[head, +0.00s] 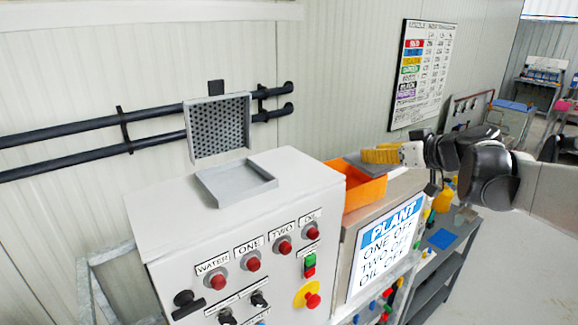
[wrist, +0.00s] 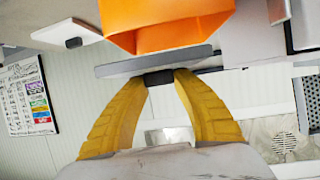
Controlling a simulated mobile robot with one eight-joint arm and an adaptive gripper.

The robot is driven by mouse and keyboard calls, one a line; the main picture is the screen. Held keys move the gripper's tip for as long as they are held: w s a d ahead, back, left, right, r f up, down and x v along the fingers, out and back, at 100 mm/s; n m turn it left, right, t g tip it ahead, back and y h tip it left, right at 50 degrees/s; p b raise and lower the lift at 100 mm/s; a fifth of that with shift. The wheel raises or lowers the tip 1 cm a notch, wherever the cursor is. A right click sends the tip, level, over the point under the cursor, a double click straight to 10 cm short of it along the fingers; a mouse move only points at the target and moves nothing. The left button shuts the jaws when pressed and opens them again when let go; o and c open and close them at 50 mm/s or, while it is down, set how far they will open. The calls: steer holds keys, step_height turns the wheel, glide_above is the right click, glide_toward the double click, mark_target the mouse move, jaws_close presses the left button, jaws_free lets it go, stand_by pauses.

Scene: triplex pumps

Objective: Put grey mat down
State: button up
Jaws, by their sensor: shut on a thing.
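The grey mat (head: 366,167) is a thin flat plate, held over or beside the top of the orange bin (head: 366,194) in the head view. In the wrist view the grey mat (wrist: 118,68) shows edge-on across my fingertips, with a small dark block between them. My gripper (head: 366,156) has yellow fingers and comes in from the right. In the wrist view my gripper (wrist: 160,77) is shut on the mat's dark block. The orange bin (wrist: 170,22) lies beyond the mat there. I cannot tell whether the mat touches the bin.
A shallow grey tray (head: 236,194) lies on the white control cabinet (head: 160,205), left of the bin. A perforated panel (head: 219,128) stands upright behind it. Dark pipes (head: 85,129) run along the wall. A plant sign (head: 384,248) faces front below the bin.

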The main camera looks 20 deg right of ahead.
mark_target(349, 161)
steer(key=w+a+f, duration=0.2)
steer(key=w, duration=0.1)
steer(key=w+a+f, duration=0.1)
steer(key=shift+w+a+f, duration=0.15)
steer(key=shift+w+f, duration=0.05)
steer(key=shift+w, duration=0.15)
steer(key=shift+w+a+f, duration=0.3)
steer(key=shift+f, duration=0.1)
step_height(349, 161, down, 4)
steer(key=shift+d+r, duration=0.1)
